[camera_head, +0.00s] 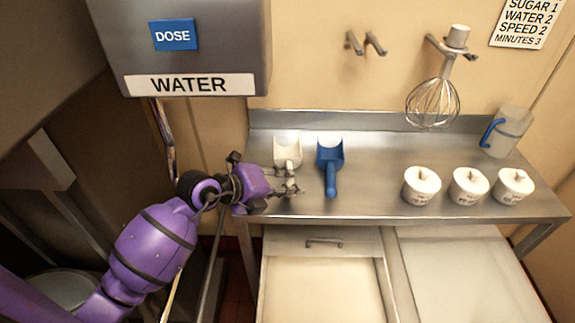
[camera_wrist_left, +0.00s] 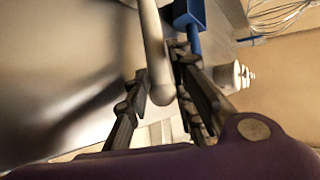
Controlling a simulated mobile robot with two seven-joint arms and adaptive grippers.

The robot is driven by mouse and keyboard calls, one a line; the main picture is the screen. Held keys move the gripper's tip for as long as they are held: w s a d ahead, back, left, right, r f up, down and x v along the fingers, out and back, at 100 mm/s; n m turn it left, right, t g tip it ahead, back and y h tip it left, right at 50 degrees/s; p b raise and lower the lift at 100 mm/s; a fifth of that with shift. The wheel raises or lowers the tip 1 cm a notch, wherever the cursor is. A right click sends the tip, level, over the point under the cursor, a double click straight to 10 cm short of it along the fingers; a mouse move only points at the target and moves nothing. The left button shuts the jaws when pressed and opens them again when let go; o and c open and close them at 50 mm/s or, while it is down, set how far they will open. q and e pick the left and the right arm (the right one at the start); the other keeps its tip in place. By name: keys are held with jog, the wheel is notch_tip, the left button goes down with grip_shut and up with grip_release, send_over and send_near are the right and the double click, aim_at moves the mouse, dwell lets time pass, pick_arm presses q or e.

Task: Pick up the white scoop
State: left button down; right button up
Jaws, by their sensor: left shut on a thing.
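The white scoop (camera_head: 288,151) is on the left part of the steel table, its bowl toward the wall. Its handle (camera_wrist_left: 155,60) comes down between my left gripper's fingers in the left wrist view. My left gripper (camera_head: 286,182) is shut on that handle, low over the table top. The gripper hides part of the handle in the head view. I cannot tell whether the scoop still touches the table. My right gripper is in neither view.
A blue scoop (camera_head: 330,160) lies close to the right of the white one. Several white lidded pots stand at right, including one nearest (camera_head: 421,186). A jug (camera_head: 506,132) stands behind them. A whisk (camera_head: 434,98) hangs on the wall. The WATER dispenser (camera_head: 185,50) overhangs at upper left.

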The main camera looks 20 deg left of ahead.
pick_arm(q)
jog(key=shift+r, duration=0.15)
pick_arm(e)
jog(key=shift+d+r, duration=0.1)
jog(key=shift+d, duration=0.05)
pick_arm(q)
jog(key=shift+r, duration=0.65)
jog(key=s+d+r, duration=0.7)
jog(key=s+r, duration=0.4)
jog(key=shift+s+d+r+p, duration=0.2)
jog(key=shift+s+d+p, duration=0.1)
jog(key=shift+d+p, duration=0.15)
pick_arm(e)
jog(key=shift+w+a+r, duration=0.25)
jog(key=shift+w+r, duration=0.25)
